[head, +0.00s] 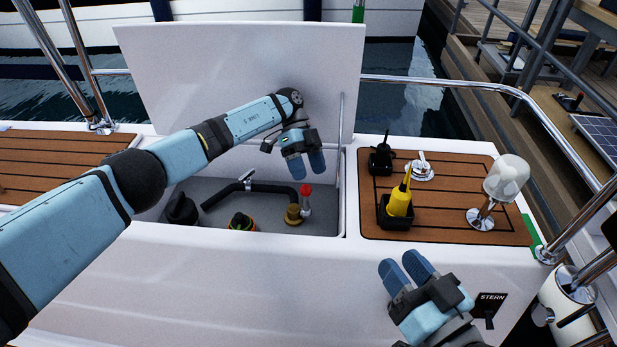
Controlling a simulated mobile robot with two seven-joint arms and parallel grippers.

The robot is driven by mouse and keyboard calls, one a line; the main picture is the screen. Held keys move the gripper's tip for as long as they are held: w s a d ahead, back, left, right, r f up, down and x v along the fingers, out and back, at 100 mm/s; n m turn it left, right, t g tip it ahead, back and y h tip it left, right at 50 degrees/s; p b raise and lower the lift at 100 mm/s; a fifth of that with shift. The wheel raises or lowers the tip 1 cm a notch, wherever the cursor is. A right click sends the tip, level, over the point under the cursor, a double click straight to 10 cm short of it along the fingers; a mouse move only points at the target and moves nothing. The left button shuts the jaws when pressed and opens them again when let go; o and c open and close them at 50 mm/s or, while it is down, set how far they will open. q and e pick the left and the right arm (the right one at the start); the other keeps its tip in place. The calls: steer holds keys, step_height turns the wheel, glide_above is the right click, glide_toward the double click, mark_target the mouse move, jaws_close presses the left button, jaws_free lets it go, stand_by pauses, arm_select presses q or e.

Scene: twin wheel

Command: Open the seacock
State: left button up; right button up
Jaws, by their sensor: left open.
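The seacock is most likely the brass fitting (293,215) with an upright, red-tipped lever (306,197), low in the open locker at its right end. A black hose (255,187) runs from it to the left. My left gripper (306,172) is open and empty, fingers pointing down, just above the red tip in the picture. I see no contact, but the depth gap is hard to judge. My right gripper (405,268) is in front of the white locker face, away from the seacock. Its fingers lie close together, so its opening is unclear.
The raised white lid (235,70) stands behind my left arm. The locker also holds a black fitting (181,209) and a yellow-green-ringed fitting (242,222). On the right teak deck (440,215) stand a yellow-handled tool (399,200) in a black holder and a domed lamp (506,178).

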arm_select(q)
step_height(320, 180, up, 9)
steer(key=p, duration=0.2)
steer(key=shift+p, duration=0.3)
arm_select(e)
steer(key=r, duration=0.1)
steer(key=r+t, duration=0.1)
steer(key=r, duration=0.1)
steer(key=r+t, duration=0.1)
steer(key=r, duration=0.1)
steer(key=shift+s+d, duration=0.15)
steer(key=shift+d, duration=0.1)
arm_select(q)
steer(key=shift+f, duration=0.1)
